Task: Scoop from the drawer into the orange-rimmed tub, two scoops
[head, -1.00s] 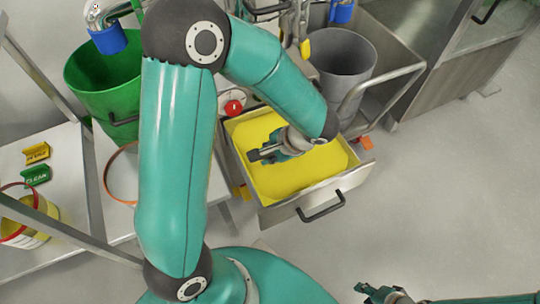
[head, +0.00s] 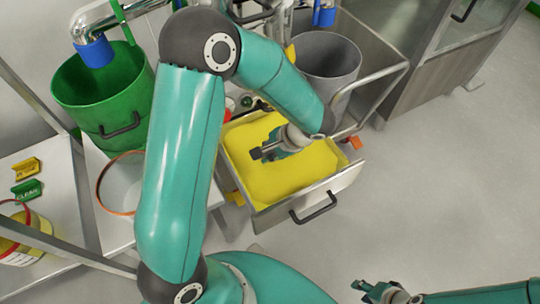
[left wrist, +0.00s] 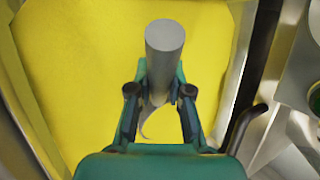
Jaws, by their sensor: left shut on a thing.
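The open drawer (head: 343,182) is filled with yellow powder (head: 275,180). My left gripper (head: 262,152) is over the powder, inside the drawer's outline. The left wrist view shows my left gripper (left wrist: 160,103) shut on a grey, round-ended scoop handle (left wrist: 165,38). The scoop's bowl is mostly hidden, so I cannot tell whether it holds powder or touches the bed. The orange-rimmed tub (head: 101,183) stands on the pale table left of the drawer, partly hidden behind my left arm. My right gripper (head: 368,291) is open and empty at the bottom, over the floor.
A green bin (head: 98,95) and a grey bin (head: 328,68) stand behind. A red-rimmed tub (head: 20,250) and green and yellow signs (head: 27,189) are at the left. A slanted metal bar (head: 60,250) crosses there. The floor to the right is clear.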

